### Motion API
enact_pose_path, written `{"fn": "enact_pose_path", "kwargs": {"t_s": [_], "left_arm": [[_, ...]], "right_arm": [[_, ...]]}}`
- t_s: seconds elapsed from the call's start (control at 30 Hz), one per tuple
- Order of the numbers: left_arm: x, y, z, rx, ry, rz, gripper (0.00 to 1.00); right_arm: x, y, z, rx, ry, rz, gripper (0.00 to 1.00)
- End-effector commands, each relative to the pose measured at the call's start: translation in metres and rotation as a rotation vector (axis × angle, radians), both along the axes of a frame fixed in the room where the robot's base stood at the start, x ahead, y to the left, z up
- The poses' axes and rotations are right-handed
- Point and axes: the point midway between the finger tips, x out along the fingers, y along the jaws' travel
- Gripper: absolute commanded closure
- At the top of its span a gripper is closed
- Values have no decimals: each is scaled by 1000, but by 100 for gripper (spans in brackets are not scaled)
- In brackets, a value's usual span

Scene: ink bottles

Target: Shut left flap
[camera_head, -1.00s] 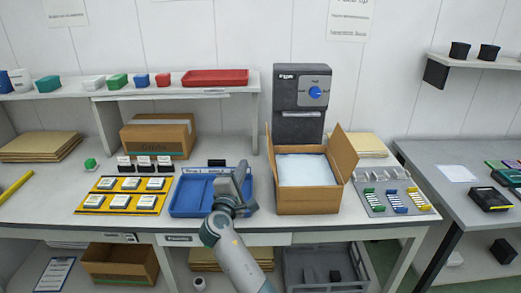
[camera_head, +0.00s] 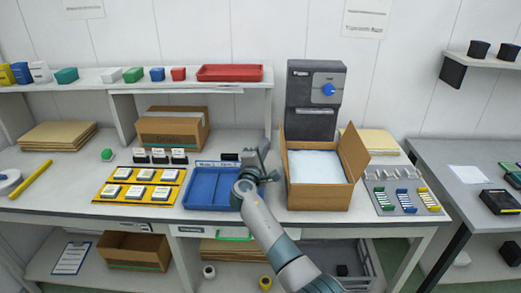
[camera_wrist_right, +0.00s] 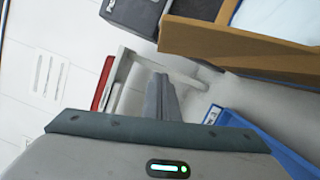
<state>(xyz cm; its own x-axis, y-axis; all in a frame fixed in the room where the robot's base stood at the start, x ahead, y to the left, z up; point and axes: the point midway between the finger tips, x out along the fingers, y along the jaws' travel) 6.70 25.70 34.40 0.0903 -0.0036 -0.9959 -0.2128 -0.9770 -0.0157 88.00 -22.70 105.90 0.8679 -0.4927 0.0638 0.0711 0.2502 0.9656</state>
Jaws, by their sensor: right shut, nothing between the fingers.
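The open cardboard box (camera_head: 318,196) stands on the table with white filling (camera_head: 316,166) inside. Its left flap (camera_head: 283,158) shows in the head view only as a thin, roughly upright edge along the box's left side. The right flap (camera_head: 354,152) stands up and leans outward. My right gripper (camera_head: 262,148) is shut and empty, just left of the box near its back left corner, apart from it as far as I can tell. In the right wrist view the shut fingers (camera_wrist_right: 160,97) point toward the shelf, with brown cardboard (camera_wrist_right: 235,45) above right. My left gripper is not in view.
A blue tray (camera_head: 200,190) lies left of the box, under my right arm. A dark dispenser (camera_head: 315,100) stands behind the box. A grey rack (camera_head: 385,180) with coloured strips lies to its right. A shelf (camera_head: 150,88) spans the back left.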

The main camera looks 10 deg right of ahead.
Motion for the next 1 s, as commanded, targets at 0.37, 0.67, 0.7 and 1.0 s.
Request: {"fn": "enact_pose_path", "kwargs": {"t_s": [0.37,0.67,0.7,1.0], "left_arm": [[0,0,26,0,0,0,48],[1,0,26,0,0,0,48],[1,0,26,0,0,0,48],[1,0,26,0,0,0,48]], "right_arm": [[-10,-30,9,1,1,-1,100],[-10,-32,8,1,2,-1,100],[-10,-32,8,1,2,-1,100],[-11,-33,9,17,-3,-1,100]]}}
